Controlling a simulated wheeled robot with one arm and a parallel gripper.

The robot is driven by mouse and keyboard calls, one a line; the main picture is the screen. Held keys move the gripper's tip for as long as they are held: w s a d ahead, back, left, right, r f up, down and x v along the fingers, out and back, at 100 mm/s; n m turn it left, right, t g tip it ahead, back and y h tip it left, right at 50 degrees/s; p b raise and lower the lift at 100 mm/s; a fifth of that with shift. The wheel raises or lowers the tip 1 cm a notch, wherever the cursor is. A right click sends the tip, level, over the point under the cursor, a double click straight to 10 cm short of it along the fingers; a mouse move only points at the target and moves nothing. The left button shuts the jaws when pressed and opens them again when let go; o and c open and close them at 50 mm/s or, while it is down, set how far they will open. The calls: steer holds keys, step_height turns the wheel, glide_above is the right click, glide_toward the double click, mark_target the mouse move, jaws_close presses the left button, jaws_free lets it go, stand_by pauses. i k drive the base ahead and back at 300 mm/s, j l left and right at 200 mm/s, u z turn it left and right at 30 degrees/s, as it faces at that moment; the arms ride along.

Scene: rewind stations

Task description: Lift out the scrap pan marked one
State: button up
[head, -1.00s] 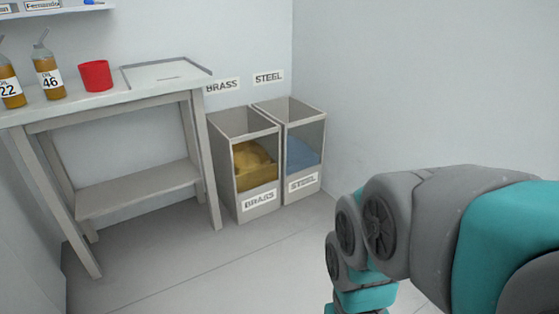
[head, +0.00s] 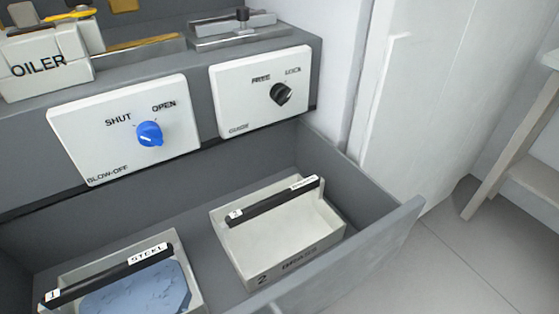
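The scrap pan marked one (head: 190,272) sits in the open drawer (head: 385,228) at the lower left of the head view. It is a pale pan with a black handle bar (head: 108,272) across it, labelled 1 and STEEL. Blue scrap (head: 140,292) lies in it, and its front is cut off by the picture's bottom edge. A second pale pan (head: 262,262) marked 2 sits to its right in the same drawer, with a black handle and no visible scrap. My gripper is not in view.
Above the drawer are a blow-off panel with a blue knob (head: 149,134) and a guide panel with a black knob (head: 281,94). An oiler box (head: 45,62) stands on the ledge at upper left. Bare floor (head: 455,262) lies right of the drawer.

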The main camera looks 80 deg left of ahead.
mark_target(155, 275)
steer(key=k+u, duration=0.1)
steer(key=u, duration=0.3)
steer(key=k+u, duration=0.1)
steer(key=u, duration=3.05)
steer(key=j, duration=0.1)
